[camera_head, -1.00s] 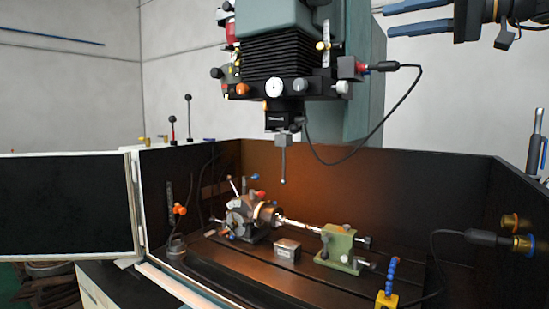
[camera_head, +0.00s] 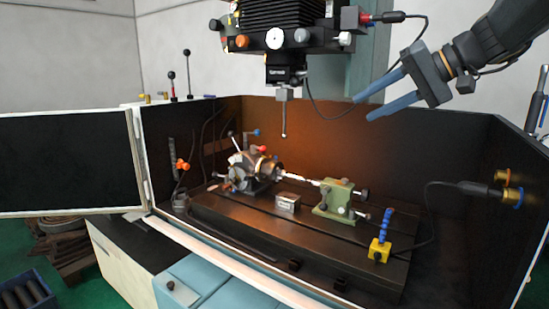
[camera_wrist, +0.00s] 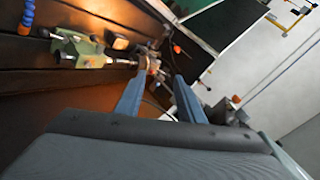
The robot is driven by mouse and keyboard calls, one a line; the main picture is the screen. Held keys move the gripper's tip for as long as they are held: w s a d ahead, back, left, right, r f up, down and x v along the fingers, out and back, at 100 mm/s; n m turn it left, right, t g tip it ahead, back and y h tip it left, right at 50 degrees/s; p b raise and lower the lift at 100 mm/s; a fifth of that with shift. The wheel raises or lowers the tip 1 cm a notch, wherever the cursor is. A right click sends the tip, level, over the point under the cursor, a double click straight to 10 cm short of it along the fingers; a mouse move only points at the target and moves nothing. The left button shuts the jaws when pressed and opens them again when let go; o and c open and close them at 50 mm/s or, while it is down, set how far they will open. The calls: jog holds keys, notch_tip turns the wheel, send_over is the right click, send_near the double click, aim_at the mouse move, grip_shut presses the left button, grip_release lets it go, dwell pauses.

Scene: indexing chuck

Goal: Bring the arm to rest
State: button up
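My gripper (camera_head: 382,100) is at the upper right of the head view, above the right part of the machine enclosure, pointing left and down. Its two blue fingers are spread apart with nothing between them. In the wrist view the fingers (camera_wrist: 160,98) also stand apart and empty. The indexing chuck (camera_head: 256,170) sits on the machine table (camera_head: 235,212), well left of and below my gripper. A thin shiny workpiece (camera_head: 300,179) runs from the chuck to the green tailstock (camera_head: 337,198). My gripper touches none of these.
The spindle head (camera_head: 285,38) with a probe (camera_head: 284,115) hangs over the table, left of my gripper. A looping black cable (camera_head: 325,112) hangs near the fingers. A black enclosure wall (camera_head: 440,150) stands behind. The open door (camera_head: 65,163) is at left. A blue hose (camera_head: 386,222) stands at front right.

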jog(key=s+a+f+g+h, duration=0.1)
jog(key=s+f, duration=0.2)
jog(key=f, duration=0.5)
jog(key=s+a+f+m+g+h, duration=0.1)
jog(key=s+f+g+h, duration=0.15)
jog(key=f, duration=0.45)
jog(key=s+a+f+g+h, duration=0.1)
jog(key=s+f, duration=0.3)
jog(key=f, duration=0.4)
jog(key=s+f+n+g+h, duration=0.2)
jog(key=s+f+h, duration=0.2)
jog(key=s+f, duration=0.9)
jog(key=shift+s+f+n+h, duration=0.3)
jog(key=shift+f+n+h, duration=0.1)
jog(key=shift+f, duration=0.55)
